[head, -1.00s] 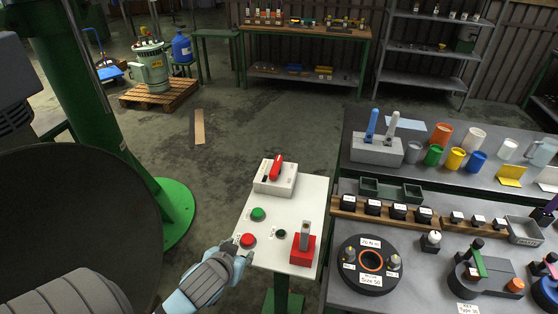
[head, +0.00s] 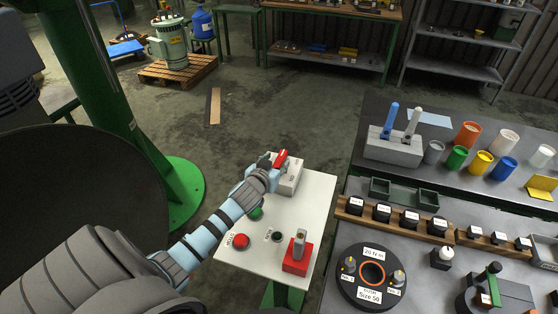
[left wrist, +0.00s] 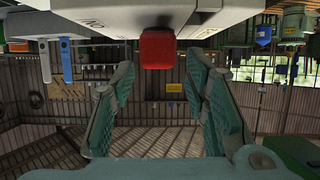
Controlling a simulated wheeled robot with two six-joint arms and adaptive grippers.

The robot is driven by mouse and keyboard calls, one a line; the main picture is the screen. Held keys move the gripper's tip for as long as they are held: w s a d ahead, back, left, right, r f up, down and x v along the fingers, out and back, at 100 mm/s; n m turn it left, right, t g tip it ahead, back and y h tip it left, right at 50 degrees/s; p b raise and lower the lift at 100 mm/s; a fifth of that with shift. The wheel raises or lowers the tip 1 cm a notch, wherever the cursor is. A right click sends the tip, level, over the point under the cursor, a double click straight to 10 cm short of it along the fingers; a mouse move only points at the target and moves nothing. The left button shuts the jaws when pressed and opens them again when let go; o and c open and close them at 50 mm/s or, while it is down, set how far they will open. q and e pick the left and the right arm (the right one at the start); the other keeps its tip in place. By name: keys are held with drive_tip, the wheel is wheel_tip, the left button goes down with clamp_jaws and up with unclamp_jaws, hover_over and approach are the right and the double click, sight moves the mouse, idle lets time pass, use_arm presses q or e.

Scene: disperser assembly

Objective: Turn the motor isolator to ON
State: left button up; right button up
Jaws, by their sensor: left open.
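The motor isolator is a light grey box (head: 292,178) with a red handle (head: 282,157), at the far end of the white control panel (head: 308,200). My left gripper (head: 267,162) is at the left side of the isolator, close to the handle, and covers part of the box. In the left wrist view the open fingers (left wrist: 157,100) stand apart with nothing between them. The red handle (left wrist: 157,48) shows just beyond the fingers, roughly centred on their gap. I cannot tell whether any finger touches it. My right gripper is out of view.
The panel also carries a green button (head: 256,213), a red button (head: 240,242), a small dark switch (head: 277,237) and a red block with a grey lever (head: 297,258). The grey workbench (head: 330,290) stands to the right. A green column (head: 95,80) stands left.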

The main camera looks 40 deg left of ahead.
sight(278, 161)
use_arm(q)
drive_tip(key=x, duration=0.4)
drive_tip(key=shift+d, duration=0.15)
drive_tip(key=shift+s+r, duration=0.1)
drive_tip(key=shift+s, duration=0.15)
clamp_jaws()
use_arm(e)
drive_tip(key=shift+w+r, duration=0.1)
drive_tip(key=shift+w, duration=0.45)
